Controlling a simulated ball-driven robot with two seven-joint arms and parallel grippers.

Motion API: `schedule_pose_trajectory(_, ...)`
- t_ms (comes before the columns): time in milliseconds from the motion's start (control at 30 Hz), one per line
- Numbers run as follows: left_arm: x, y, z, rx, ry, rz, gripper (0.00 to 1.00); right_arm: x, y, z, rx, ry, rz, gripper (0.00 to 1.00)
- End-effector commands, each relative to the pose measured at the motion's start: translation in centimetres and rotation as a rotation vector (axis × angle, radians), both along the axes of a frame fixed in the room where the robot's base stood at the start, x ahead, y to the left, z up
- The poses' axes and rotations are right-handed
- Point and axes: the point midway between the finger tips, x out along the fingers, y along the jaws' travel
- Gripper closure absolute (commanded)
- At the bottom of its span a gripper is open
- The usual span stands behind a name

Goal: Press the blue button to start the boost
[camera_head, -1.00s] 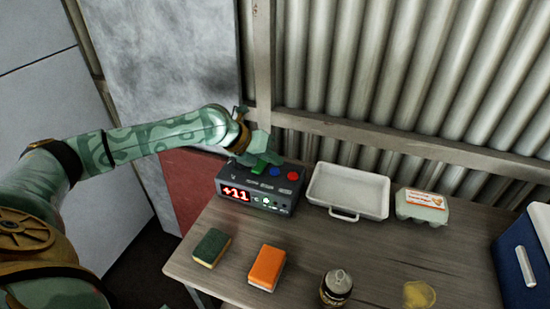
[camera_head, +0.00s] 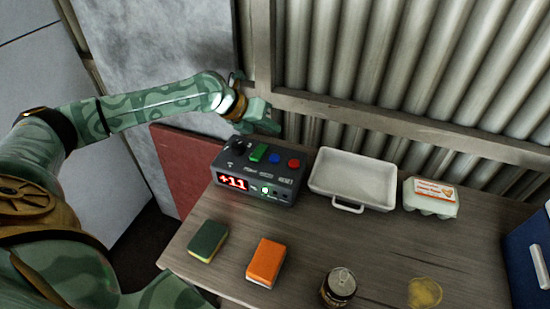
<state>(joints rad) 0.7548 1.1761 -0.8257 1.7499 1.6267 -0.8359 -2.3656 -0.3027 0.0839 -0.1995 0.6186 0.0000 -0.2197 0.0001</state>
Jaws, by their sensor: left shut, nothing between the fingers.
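The blue button (camera_head: 275,159) is on top of a dark box (camera_head: 240,168), between a green button (camera_head: 259,153) and a red button (camera_head: 294,163). The box's red display (camera_head: 233,182) reads +11. My left gripper (camera_head: 273,128) is shut and empty. It appears above and behind the box in the picture, clear of the blue button, which is fully visible. My right gripper is not in view.
A white tray (camera_head: 352,204) and an egg carton (camera_head: 430,206) stand right of the box. A green sponge (camera_head: 208,241), an orange sponge (camera_head: 266,263) and a can (camera_head: 338,287) are in front. A blue cooler (camera_head: 525,262) is far right. Corrugated wall rises behind.

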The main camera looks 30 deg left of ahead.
Motion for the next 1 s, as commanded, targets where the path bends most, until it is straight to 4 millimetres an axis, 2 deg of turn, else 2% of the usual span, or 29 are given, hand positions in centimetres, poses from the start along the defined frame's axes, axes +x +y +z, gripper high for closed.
schedule_pose_trajectory(33,0.0,0.0,-1.1,0.0,0.004,-0.001,1.0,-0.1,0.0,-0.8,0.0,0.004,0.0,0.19)
schedule_pose_trajectory(300,0.0,0.1,-5.1,0.002,0.007,0.0,1.0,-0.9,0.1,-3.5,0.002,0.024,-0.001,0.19)
schedule_pose_trajectory(500,0.0,0.0,-7.2,0.0,0.005,0.0,1.0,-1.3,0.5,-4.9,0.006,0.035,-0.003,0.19)
schedule_pose_trajectory(1000,0.0,0.0,-7.6,0.001,0.001,-0.001,1.0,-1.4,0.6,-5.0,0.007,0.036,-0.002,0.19)
